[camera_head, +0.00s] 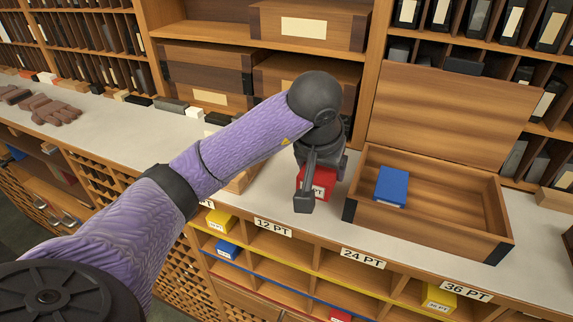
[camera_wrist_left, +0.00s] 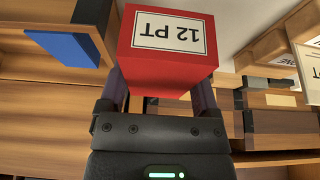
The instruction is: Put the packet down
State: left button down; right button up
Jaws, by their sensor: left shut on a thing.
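My left gripper (camera_head: 320,182) is shut on a red packet (camera_head: 323,179), over or at the pale counter just left of the open wooden box. One finger hides part of the packet in the head view. In the left wrist view the red packet (camera_wrist_left: 168,75) sits between the fingers, and its white label reads 12 PT, upside down. I cannot tell whether the packet touches the counter. A label reading 12 PT (camera_head: 272,227) is on the shelf edge below, in front of an open compartment. My right gripper is not in view.
The wooden box (camera_head: 425,238) has its lid (camera_head: 450,110) raised and a blue packet (camera_head: 391,184) inside at the left. Compartments under 24 PT (camera_head: 362,258) and 36 PT (camera_head: 466,291) labels run along the front. Drawers and shelves stand behind the counter (camera_head: 265,203).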

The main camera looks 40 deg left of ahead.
aim_at(315, 173)
pick_arm(q)
notch_tip(315, 173, down, 6)
jog(key=shift+a+r, duration=0.1)
jog(key=shift+a, duration=0.1)
jog(key=shift+f, duration=0.25)
grip_release()
jog(key=shift+r, duration=0.25)
jog(key=p+v, duration=0.1)
jog(key=v, duration=1)
jog(key=shift+s+r, duration=0.15)
jog(key=shift+r, duration=0.1)
jog(key=shift+s+r, duration=0.1)
jog(key=shift+s, duration=0.05)
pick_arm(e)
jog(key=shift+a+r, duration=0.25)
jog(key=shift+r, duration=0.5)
